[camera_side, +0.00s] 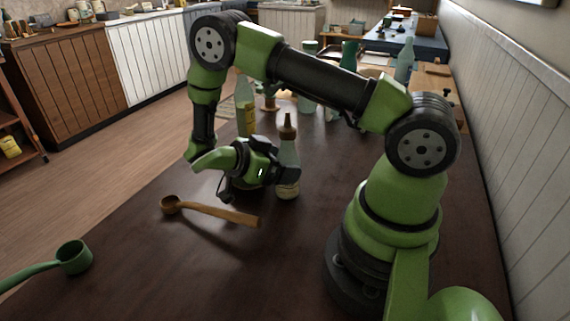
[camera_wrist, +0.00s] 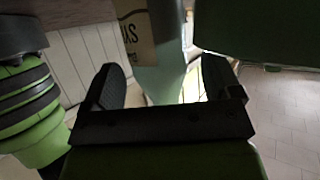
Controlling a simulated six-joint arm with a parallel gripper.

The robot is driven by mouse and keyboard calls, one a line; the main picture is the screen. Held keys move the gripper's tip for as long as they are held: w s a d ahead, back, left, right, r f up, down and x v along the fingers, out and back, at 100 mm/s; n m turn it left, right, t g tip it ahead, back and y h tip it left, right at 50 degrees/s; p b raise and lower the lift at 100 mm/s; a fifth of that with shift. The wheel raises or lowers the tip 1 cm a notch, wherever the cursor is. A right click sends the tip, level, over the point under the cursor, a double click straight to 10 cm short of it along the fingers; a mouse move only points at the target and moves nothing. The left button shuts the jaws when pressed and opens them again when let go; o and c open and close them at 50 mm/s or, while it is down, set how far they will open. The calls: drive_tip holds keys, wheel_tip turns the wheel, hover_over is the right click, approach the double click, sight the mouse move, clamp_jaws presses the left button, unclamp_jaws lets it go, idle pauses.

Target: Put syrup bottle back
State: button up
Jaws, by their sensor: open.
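The syrup bottle (camera_side: 288,155) stands upright on the dark table, with a brown cap and a pale, see-through body. A label shows low on it. In the wrist view its pale body (camera_wrist: 168,60) and a tan label with part of the letters "SY" show beyond and between my fingers. My gripper (camera_side: 284,174) is low beside the bottle, reaching it from the left in the side view. In the wrist view my gripper (camera_wrist: 161,85) is open, one dark finger on each side of the bottle. Whether the fingers touch it, I cannot tell.
A wooden spoon (camera_side: 215,212) lies in front of my gripper, and a green scoop (camera_side: 75,258) is at the lower left. A pale bottle with a yellow label (camera_side: 245,110) stands behind my gripper. Several bottles and jars stand farther back. The front middle of the table (camera_side: 190,275) is clear.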

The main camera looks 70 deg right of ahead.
drive_tip(key=r, duration=0.5)
drive_tip(key=a+r, duration=0.1)
drive_tip(key=r, duration=0.1)
drive_tip(key=shift+w+r, duration=0.2)
drive_tip(key=shift+w, duration=0.15)
drive_tip(key=n+t+y, duration=0.5)
drive_tip(key=n+y, duration=0.2)
drive_tip(key=n, duration=0.1)
approach(282, 135)
drive_tip(key=s+a, duration=0.4)
drive_tip(key=s, duration=0.1)
drive_tip(key=s+a+r+n+t+y, duration=0.4)
drive_tip(key=a+r+n+t, duration=0.3)
drive_tip(key=n, duration=0.4)
drive_tip(key=shift+s+r+t+y, duration=0.4)
drive_tip(key=shift+r+t+y, duration=0.2)
drive_tip(key=shift+t, duration=0.1)
drive_tip(key=shift+s+a+r+n+t, duration=0.2)
drive_tip(key=shift+n+t, duration=0.1)
drive_tip(key=shift+n, duration=0.3)
drive_tip(key=shift+c, duration=0.3)
drive_tip(key=shift+a+n+t, duration=0.1)
drive_tip(key=shift+n+t, duration=0.2)
drive_tip(key=c, duration=0.4)
drive_tip(key=shift+c, duration=0.2)
